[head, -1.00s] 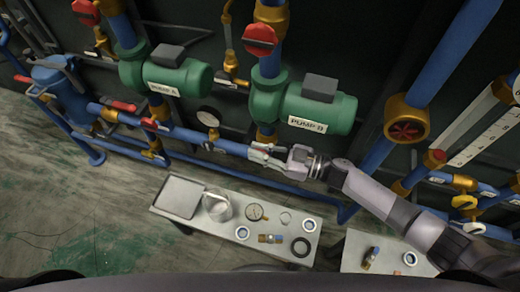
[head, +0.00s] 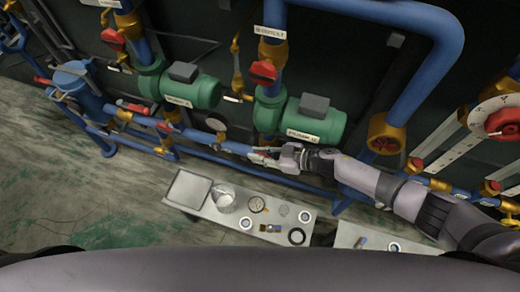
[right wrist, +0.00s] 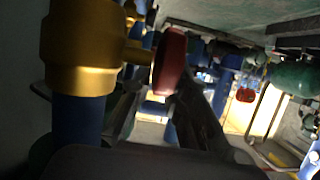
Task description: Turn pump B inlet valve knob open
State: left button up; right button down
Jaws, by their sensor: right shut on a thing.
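Pump B (head: 315,122) is the right one of two green pumps, on a blue vertical pipe. My right gripper (head: 261,155) is at the blue pipe just below pump B's body. In the right wrist view a red knob (right wrist: 170,62) sits on the stem of a brass valve body (right wrist: 84,48), above a blue pipe. The dark fingers of my right gripper (right wrist: 160,112) lie either side of the knob and are shut on it. In the head view the gripper hides this knob. My left gripper is not in view.
Pump A (head: 192,90) stands to the left. Another red knob (head: 263,72) is above pump B, and a red handwheel (head: 385,144) is to its right. A metal bench (head: 185,195) with a tray, pot, gauge and fittings stands below the pipes.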

jog(key=c, duration=1.5)
grip_release()
jog(key=shift+c, duration=0.2)
jog(key=v, duration=1.2)
